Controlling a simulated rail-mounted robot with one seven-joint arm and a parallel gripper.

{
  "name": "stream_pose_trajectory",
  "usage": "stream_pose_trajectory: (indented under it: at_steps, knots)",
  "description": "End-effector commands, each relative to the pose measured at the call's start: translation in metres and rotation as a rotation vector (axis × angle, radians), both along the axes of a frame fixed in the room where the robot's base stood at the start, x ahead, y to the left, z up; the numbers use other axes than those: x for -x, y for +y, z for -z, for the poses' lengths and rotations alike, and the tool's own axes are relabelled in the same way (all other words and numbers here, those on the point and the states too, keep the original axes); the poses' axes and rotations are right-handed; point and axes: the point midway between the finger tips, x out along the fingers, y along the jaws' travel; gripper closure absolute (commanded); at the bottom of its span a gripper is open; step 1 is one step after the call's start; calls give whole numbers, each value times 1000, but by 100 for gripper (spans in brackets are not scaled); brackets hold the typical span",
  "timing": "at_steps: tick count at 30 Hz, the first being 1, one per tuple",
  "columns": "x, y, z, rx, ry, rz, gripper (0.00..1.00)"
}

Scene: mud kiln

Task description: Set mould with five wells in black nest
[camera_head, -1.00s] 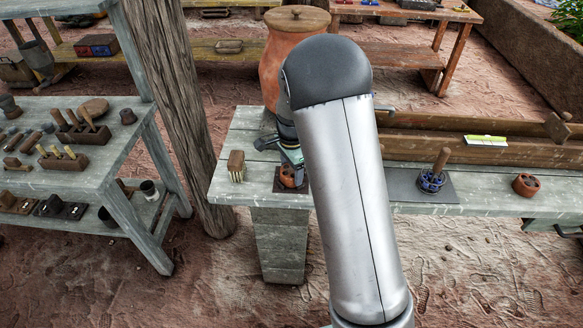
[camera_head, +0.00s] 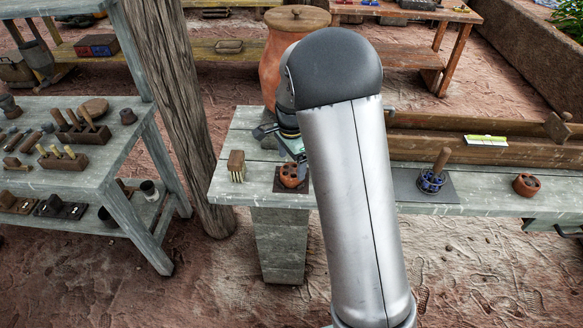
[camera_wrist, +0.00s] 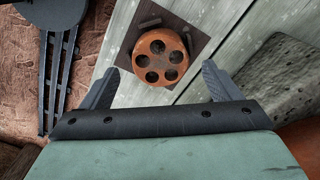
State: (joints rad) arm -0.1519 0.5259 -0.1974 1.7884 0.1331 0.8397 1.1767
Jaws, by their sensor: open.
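The mould with five wells (camera_wrist: 160,57) is a round, orange-brown clay piece with its wells facing up. It sits on a dark square plate, which I take as the black nest (camera_wrist: 133,30), with small raised blocks showing beside the mould. The mould (camera_head: 290,177) also shows on its plate in the head view, near the bench's left end. My gripper (camera_wrist: 160,72) is open and empty. Its fingers stand apart on either side of the mould in the wrist view, clear of it. In the head view my arm hides part of the gripper.
A brush (camera_head: 236,166) stands left of the plate. Another clay mould (camera_head: 526,185) is farther right. A large lidded clay jar (camera_head: 283,50) stands behind the bench (camera_head: 232,192).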

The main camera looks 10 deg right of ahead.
Motion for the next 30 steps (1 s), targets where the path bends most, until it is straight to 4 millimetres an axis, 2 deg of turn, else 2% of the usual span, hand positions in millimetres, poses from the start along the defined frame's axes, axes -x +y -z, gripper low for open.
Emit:
stream_pose_trajectory:
  at_steps: [3, 9, 14, 17, 20, 25, 27, 30]
  knots:
    - [-1, 0, -29, 1, -5, -1, 16]
    - [-1, 0, -66, 0, -3, 0, 16]
    - [0, 0, -83, -1, -2, -1, 16]
    - [11, 0, -91, -6, -2, -42, 16]
    - [43, 1, -104, -22, -8, -180, 16]
    - [141, 7, -119, -41, -29, -604, 16]
    - [183, 9, -118, -36, -36, -787, 16]
    - [234, 10, -110, -20, -41, -1018, 16]
